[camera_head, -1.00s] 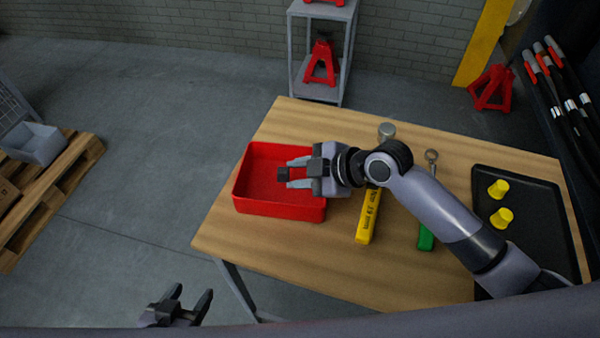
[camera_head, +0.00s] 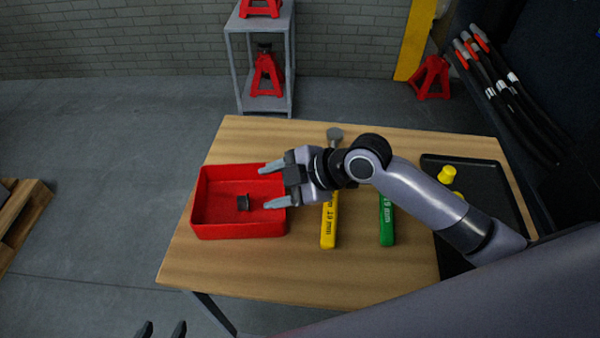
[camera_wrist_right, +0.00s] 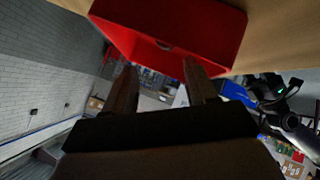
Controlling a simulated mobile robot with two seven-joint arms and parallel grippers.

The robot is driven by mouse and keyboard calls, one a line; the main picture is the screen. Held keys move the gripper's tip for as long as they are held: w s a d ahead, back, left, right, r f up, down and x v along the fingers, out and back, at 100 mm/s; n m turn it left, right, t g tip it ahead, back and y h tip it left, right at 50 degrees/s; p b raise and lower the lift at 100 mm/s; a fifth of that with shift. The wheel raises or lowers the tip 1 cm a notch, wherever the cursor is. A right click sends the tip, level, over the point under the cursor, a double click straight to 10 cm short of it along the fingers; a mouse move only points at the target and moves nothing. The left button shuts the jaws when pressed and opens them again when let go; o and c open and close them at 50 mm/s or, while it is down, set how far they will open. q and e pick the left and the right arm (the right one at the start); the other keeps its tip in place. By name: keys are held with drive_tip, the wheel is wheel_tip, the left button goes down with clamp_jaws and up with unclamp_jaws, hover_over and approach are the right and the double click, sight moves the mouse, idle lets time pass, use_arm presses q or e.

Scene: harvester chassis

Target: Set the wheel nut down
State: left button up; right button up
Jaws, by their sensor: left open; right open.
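The dark wheel nut (camera_head: 243,203) lies inside the red tray (camera_head: 240,230), right of its middle. My right gripper (camera_head: 270,186) is open and empty, with its fingers over the tray's right part, to the right of the nut and apart from it. In the right wrist view its two fingers (camera_wrist_right: 160,90) stand apart in front of the red tray (camera_wrist_right: 190,25); the nut cannot be made out clearly there. My left gripper (camera_head: 161,330) is open at the bottom edge of the head view, away from the table, with only its fingertips showing.
A yellow-handled tool (camera_head: 329,225) and a green-handled tool (camera_head: 386,220) lie right of the tray on the wooden table (camera_head: 290,270). A black tray (camera_head: 480,175) with yellow pieces is at the right. My right arm passes above the tools. The table's front strip is clear.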

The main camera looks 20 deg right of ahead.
drive_tip(key=v, duration=0.7)
drive_tip(key=shift+w, duration=0.1)
drive_tip(key=shift+a, duration=0.1)
